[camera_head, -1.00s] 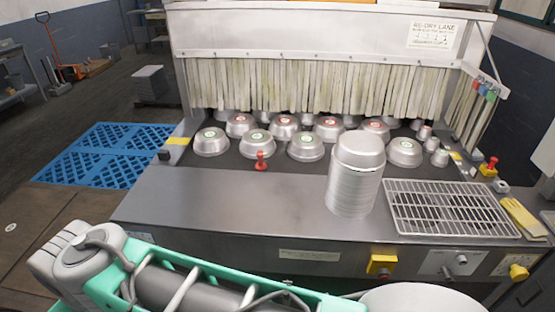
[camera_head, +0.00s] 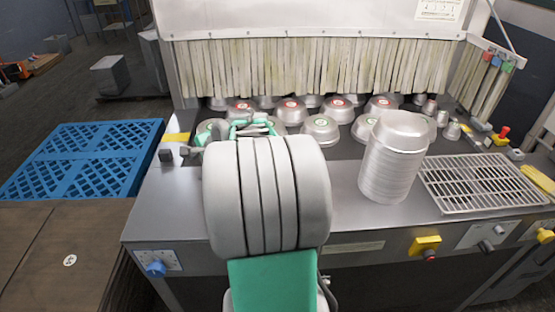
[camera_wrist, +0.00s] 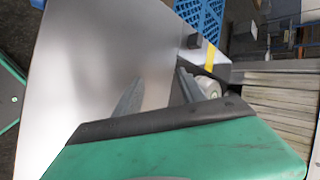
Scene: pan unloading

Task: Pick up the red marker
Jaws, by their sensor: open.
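The red marker is not visible in either present view; my arm covers the part of the counter where it stood in the earlier head view. My gripper shows in the wrist view (camera_wrist: 160,78), with its two grey fingers apart and nothing seen between them. The fingers are over the left part of the steel counter (camera_wrist: 100,60). In the head view my gripper is partly hidden behind my arm, near the front left pans. A metal pan (camera_wrist: 208,87) shows just beyond one finger in the wrist view.
Several upturned pans with red or green labels, such as this one (camera_head: 321,128), stand before the strip curtain (camera_head: 300,68). A tall pan stack (camera_head: 390,165) stands right of my arm, beside a wire rack (camera_head: 485,183). A black block (camera_head: 166,156) is at the counter's left edge.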

